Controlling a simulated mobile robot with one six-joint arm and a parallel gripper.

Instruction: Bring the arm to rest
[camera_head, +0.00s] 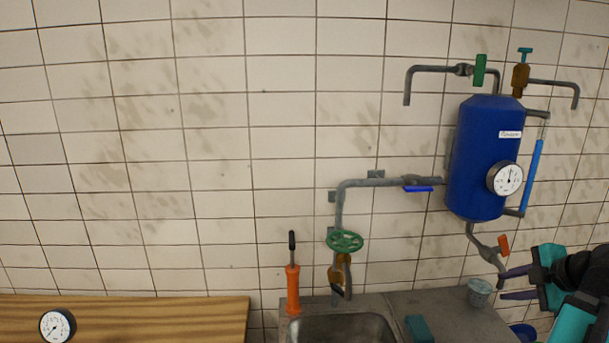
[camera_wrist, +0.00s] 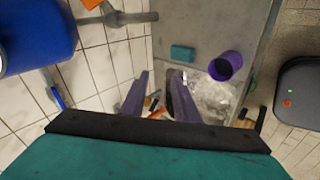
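My gripper (camera_head: 502,284) is at the lower right in the head view, in front of the counter's right end and below the blue tank. It has a teal body and two purple fingers. The wrist view also shows my gripper (camera_wrist: 158,76), its fingers apart with nothing held between them. The blue tank (camera_head: 482,157) hangs on the tiled wall, with a round gauge (camera_head: 505,179) on its front. An orange valve handle (camera_head: 503,245) on the pipe below the tank is close above the gripper.
The grey counter (camera_head: 448,311) has a sink (camera_head: 343,328), a teal block (camera_head: 418,328) and a small cup (camera_head: 480,292). A purple cup (camera_wrist: 225,66) shows in the wrist view. A wooden surface (camera_head: 150,315) with a gauge (camera_head: 57,326) is at left. The left wall is bare.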

